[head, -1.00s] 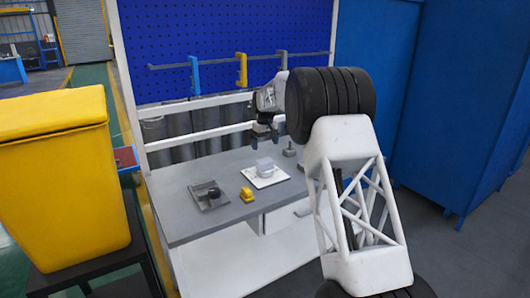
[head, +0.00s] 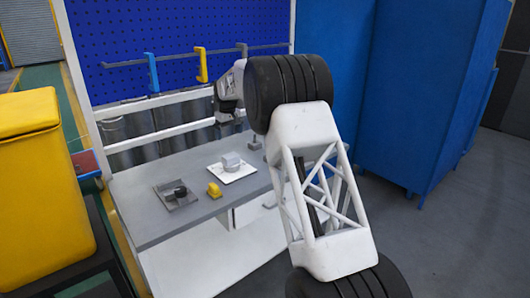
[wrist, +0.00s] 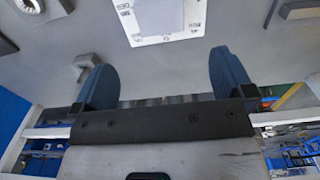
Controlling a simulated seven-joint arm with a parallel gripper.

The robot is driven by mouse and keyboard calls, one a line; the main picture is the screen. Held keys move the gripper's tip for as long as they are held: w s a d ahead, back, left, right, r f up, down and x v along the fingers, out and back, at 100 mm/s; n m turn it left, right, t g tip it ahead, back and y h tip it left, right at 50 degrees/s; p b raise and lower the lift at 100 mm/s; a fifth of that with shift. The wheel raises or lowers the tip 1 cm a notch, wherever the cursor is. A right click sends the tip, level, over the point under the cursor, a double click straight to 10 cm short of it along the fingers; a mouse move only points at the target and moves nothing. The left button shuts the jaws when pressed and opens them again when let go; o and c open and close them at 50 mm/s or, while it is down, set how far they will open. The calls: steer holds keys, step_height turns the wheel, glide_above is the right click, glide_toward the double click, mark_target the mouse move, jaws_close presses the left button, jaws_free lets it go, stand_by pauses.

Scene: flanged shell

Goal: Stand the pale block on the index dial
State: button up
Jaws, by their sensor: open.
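The pale block (head: 231,160) is a light grey piece resting on a white square plate (head: 246,174) on the workbench. In the wrist view, the block (wrist: 158,15) shows at the top edge, cut off, with printed marks around it on the white plate (wrist: 163,40). The marked plate looks like the index dial. I cannot tell whether the block is upright or on its side. My gripper (head: 232,119) is above the back of the bench, partly hidden by my arm. In the wrist view, its two blue fingers (wrist: 165,78) are wide apart with nothing between them.
A grey plate with a black knob (head: 180,192) lies left of the white plate. A small yellow block (head: 214,190) sits near the front edge. A grey post-like piece (head: 254,143) stands at the back right. A rail with hooks (head: 200,65) runs behind the bench.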

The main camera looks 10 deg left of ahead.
steer(key=s+d+r+m, duration=0.2)
steer(key=s+d+r, duration=0.4)
steer(key=s+d, duration=0.45)
steer(key=s+d+r+m+t, duration=0.1)
steer(key=s+d+r, duration=0.6)
steer(key=s+d, duration=0.35)
steer(key=s+d+r+m, duration=0.2)
steer(key=s+d+r, duration=0.4)
steer(key=s+d, duration=0.4)
steer(key=s+d+f+m+t, duration=0.1)
steer(key=s+d, duration=0.3)
steer(key=s, duration=0.7)
steer(key=s+d+f+m, duration=0.1)
steer(key=s+d, duration=0.4)
steer(key=s, duration=0.5)
steer(key=s+d+f+m, duration=0.1)
steer(key=s+f, duration=0.3)
steer(key=s, duration=0.5)
steer(key=s+d+f+m, duration=0.1)
steer(key=s+d+f, duration=0.2)
steer(key=s, duration=0.7)
steer(key=shift+s+d+f+t, duration=0.2)
steer(key=shift+d+f+t, duration=0.1)
steer(key=shift+f, duration=0.85)
